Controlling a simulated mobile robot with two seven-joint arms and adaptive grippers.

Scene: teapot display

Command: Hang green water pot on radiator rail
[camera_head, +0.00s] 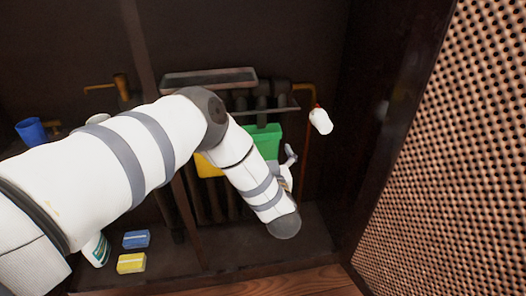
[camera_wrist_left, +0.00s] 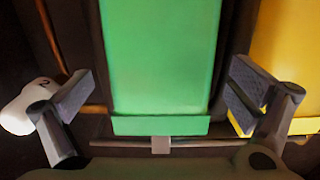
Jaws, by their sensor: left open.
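The green water pot (camera_head: 264,139) is a flat box in front of the radiator (camera_head: 240,103), just below its rail (camera_head: 285,108). Its lower part is hidden by my left arm. In the left wrist view the pot (camera_wrist_left: 160,60) fills the middle, its lipped edge beside a thin bar (camera_wrist_left: 120,142). I cannot tell whether it hangs on the rail. My left gripper (camera_wrist_left: 160,92) is open, one finger on each side of the pot, with gaps visible. In the head view the gripper (camera_head: 289,160) is mostly hidden behind my wrist. My right gripper is not in view.
A yellow pot (camera_head: 207,166) hangs close beside the green one. A white valve knob (camera_head: 320,121) and copper pipe stand to the right. A blue cup (camera_head: 31,131), blue sponge (camera_head: 136,239), yellow sponge (camera_head: 131,263) and white bottle (camera_head: 96,250) are left. A perforated panel (camera_head: 460,150) bounds the right.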

